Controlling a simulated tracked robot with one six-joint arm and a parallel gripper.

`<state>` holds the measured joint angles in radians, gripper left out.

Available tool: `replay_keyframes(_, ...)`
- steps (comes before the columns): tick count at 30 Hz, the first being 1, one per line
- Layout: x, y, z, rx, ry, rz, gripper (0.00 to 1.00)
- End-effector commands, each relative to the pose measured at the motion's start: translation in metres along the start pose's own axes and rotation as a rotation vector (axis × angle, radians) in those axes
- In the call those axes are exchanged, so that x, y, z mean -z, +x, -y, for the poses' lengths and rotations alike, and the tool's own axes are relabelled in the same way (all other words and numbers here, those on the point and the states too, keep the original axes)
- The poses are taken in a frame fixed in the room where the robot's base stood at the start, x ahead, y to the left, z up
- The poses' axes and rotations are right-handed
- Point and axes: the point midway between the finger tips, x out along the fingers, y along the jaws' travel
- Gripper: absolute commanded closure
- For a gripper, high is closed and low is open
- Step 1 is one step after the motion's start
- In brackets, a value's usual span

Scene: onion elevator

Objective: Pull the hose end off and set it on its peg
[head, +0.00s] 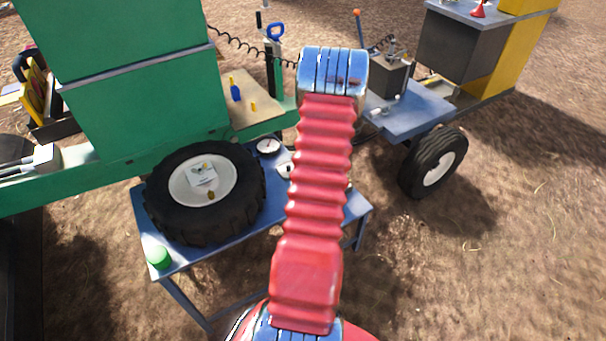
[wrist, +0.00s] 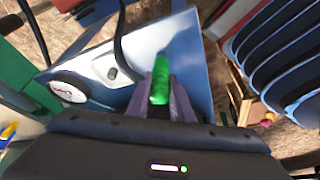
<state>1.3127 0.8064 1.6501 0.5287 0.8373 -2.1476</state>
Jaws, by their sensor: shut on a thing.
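In the wrist view my gripper (wrist: 161,98) is shut on a green hose end (wrist: 160,78), which sticks out past the fingertips. A black hose (wrist: 122,48) curves down over the blue table (wrist: 188,62) towards the jaws; its join with the green piece is unclear. A pale plate with a dark round fitting (wrist: 112,73) is left of the held piece, apart from it. In the head view my red arm covers the gripper and the hose end. I cannot make out a peg for the hose with certainty.
The blue table (head: 185,258) carries a large tyre (head: 160,215), a round gauge (head: 268,147) and a green cap (head: 159,257). A green machine (head: 130,90) stands behind. A blue trailer (head: 415,110) is at right. Bare soil (head: 500,240) is open at front right.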

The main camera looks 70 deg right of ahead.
Motion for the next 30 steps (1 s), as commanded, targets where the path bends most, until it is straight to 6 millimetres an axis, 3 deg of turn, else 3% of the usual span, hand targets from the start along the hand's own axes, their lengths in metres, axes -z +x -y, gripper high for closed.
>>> replay_keyframes(16, -0.0019, 0.0047, -0.0001, 0.000, 0.000, 0.000, 1.00)
replay_keyframes(17, -0.0019, 0.0047, -0.0001, 0.000, 0.000, 0.000, 0.79)
replay_keyframes(26, -0.0019, 0.0047, -0.0001, 0.000, 0.000, 0.000, 0.58)
replay_keyframes(30, -0.0019, 0.0047, -0.0001, 0.000, 0.000, 0.000, 0.58)
